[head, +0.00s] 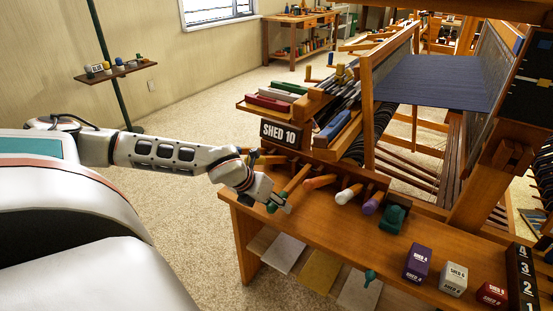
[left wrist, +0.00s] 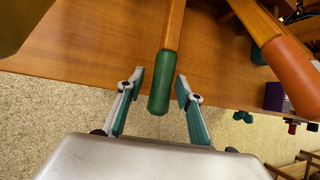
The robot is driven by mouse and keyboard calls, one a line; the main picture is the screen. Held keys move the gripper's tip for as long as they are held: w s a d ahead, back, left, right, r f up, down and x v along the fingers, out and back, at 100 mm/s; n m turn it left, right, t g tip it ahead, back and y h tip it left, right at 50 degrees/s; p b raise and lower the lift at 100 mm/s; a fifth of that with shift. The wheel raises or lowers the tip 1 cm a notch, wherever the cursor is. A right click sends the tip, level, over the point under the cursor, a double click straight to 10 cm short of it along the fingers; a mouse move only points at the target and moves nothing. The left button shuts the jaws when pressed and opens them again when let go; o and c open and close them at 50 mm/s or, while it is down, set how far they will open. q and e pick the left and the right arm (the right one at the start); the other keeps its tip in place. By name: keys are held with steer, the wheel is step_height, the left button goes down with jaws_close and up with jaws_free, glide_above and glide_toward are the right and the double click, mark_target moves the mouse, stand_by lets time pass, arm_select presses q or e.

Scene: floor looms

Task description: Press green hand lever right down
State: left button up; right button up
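The green hand lever is a wooden rod with a rounded green grip (left wrist: 160,82). In the left wrist view the grip lies between the two fingers of my left gripper (left wrist: 158,88), with a gap on each side. In the head view my left gripper (head: 280,203) is at the lever's end above the bench front and partly hides the green grip (head: 271,207). The gripper is open. Beside it are levers with orange (head: 320,182), white (head: 349,193) and purple (head: 373,203) grips. My right gripper is in neither view.
A "SHED 10" sign (head: 280,134) stands behind the levers. A dark green fitting (head: 395,218) sits right of them. Purple (head: 417,262), grey (head: 454,279) and red (head: 491,293) blocks stand on the wooden bench (head: 340,233). The loom with blue cloth (head: 435,82) rises behind.

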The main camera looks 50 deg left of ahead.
arm_select(q)
steer(key=shift+r, duration=0.15)
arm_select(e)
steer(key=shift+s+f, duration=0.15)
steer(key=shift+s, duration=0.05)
arm_select(q)
steer(key=shift+s+a+r, duration=0.15)
steer(key=shift+s+r, duration=0.15)
steer(key=shift+r, duration=0.1)
steer(key=d+v, duration=0.1)
steer(key=v, duration=1)
steer(key=shift+a, duration=0.35)
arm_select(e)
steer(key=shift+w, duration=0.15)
arm_select(q)
steer(key=shift+f, duration=0.1)
